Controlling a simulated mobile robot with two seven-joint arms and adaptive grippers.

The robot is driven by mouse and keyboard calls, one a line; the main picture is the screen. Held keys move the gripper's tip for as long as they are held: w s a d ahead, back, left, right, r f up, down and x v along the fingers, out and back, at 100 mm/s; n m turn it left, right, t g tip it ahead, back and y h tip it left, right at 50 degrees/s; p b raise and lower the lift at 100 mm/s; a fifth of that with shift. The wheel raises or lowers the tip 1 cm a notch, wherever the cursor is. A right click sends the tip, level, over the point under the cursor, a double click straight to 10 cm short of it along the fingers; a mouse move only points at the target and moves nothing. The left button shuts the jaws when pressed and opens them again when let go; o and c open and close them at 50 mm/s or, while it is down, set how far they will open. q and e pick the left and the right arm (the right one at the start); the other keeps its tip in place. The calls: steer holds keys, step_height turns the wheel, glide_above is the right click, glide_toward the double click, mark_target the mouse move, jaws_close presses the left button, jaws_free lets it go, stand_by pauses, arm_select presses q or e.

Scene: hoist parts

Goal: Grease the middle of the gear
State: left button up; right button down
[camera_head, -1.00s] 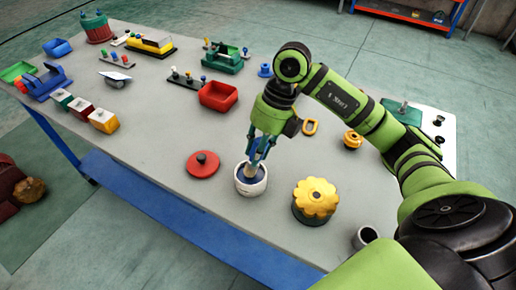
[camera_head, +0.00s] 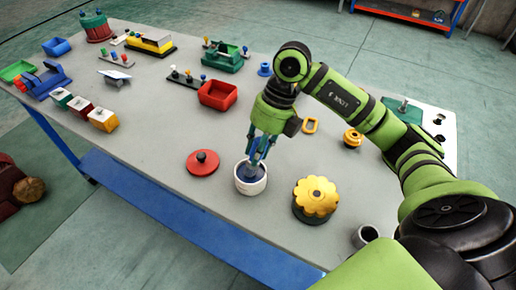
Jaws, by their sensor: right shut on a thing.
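The yellow gear (camera_head: 316,195) sits on a dark round base at the front right of the table. A white pot (camera_head: 251,184) with dark blue inside stands to its left, uncovered. My right gripper (camera_head: 256,161) points down at the pot's mouth, with its fingertips at the rim. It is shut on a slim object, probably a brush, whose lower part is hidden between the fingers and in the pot. A red lid (camera_head: 203,163) with a black knob lies left of the pot. My left gripper is out of view.
A red open bin (camera_head: 218,95) stands behind the pot. A grey cup (camera_head: 365,236) is at the front right edge. The table between lid and coloured blocks is clear.

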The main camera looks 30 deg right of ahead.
stand_by(0.4)
steer(key=shift+r+p, duration=2.7)
steer(key=shift+r, duration=0.85)
